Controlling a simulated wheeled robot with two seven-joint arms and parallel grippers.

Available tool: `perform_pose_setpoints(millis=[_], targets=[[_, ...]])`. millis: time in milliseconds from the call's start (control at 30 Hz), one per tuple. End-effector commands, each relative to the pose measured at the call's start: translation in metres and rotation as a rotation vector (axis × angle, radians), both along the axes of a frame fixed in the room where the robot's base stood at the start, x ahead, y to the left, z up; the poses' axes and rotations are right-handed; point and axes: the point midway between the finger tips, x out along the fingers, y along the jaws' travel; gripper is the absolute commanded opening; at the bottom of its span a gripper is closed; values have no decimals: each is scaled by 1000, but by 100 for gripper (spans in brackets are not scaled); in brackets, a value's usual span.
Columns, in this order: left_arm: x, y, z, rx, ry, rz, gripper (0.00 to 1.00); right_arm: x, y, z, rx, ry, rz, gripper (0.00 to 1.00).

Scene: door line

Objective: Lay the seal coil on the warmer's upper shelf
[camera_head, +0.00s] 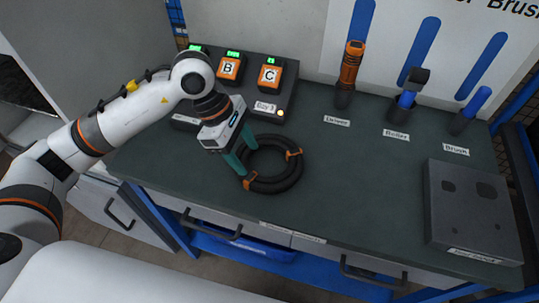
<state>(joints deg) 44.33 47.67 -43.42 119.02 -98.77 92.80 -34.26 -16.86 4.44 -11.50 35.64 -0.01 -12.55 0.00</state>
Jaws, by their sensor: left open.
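The seal coil is a black ring (285,181) with orange ties, lying flat on the dark green worktop (365,190). My left gripper (239,166) is open, with its teal fingers pointing down at the left side of the coil. One finger is near the coil's left rim; I cannot tell whether it touches. The warmer and its upper shelf cannot be made out in this view. My right gripper is not in view.
A charger with battery packs marked B (229,70) and C (269,75) stands behind the coil. An orange driver (350,68), a roller (408,97) and a brush (470,110) stand in holders at the back. A grey box (472,213) sits at the right.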

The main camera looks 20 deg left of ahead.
Motion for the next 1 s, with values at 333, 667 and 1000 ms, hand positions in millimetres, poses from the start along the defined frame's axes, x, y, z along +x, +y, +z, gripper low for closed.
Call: perform_pose_setpoints(millis=[333, 667, 1000], targets=[[-3, -13, -31, -1, 2, 0, 56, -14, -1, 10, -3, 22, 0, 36], [-8, -27, -72, -2, 1, 0, 56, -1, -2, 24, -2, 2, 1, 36], [-8, -28, -75, -1, -1, -1, 43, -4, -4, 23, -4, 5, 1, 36]])
